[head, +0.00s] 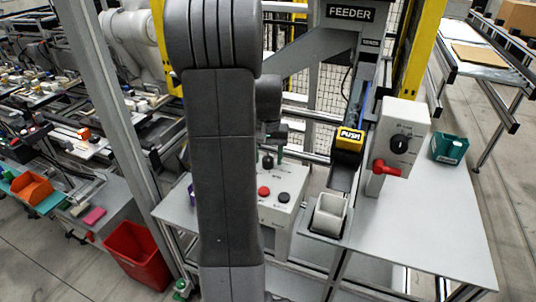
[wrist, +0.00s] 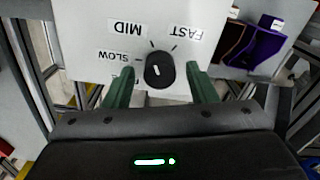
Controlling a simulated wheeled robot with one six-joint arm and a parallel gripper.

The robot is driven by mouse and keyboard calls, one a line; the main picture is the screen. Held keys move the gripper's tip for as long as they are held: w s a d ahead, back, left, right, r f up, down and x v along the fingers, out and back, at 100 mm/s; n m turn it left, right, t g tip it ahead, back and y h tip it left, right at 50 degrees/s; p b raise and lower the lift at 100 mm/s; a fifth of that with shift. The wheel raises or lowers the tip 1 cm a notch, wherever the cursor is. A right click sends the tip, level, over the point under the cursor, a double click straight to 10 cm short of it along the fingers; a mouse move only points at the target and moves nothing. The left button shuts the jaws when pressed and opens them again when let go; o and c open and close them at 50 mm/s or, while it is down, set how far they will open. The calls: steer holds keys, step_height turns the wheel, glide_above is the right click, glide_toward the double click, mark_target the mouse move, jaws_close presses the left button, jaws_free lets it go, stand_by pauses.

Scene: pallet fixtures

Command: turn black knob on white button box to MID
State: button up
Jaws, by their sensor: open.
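The white button box (head: 282,214) stands on the table just right of my arm, partly hidden by it. Its black knob (head: 267,161) shows at the top of its face. In the wrist view the black knob (wrist: 159,70) sits on the white panel, with upside-down SLOW, MID and FAST labels around it. A short white mark shows on the knob; which label it points at is hard to tell. My gripper (wrist: 160,76) is open, with one green finger on each side of the knob and a visible gap to each. It shows small in the head view (head: 276,147).
The box also has a red button (head: 264,192) and a black button (head: 283,198). To the right are a yellow PUSH part (head: 349,139), a second white box (head: 406,118) with a red lever (head: 387,169), and a teal bin (head: 449,149). The right table front is clear.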

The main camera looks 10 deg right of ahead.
mark_target(268, 158)
step_height(268, 158, up, 14)
stand_by(0.5)
steer(key=shift+f, duration=0.15)
step_height(268, 158, down, 14)
steer(key=shift+r, duration=0.1)
stand_by(0.4)
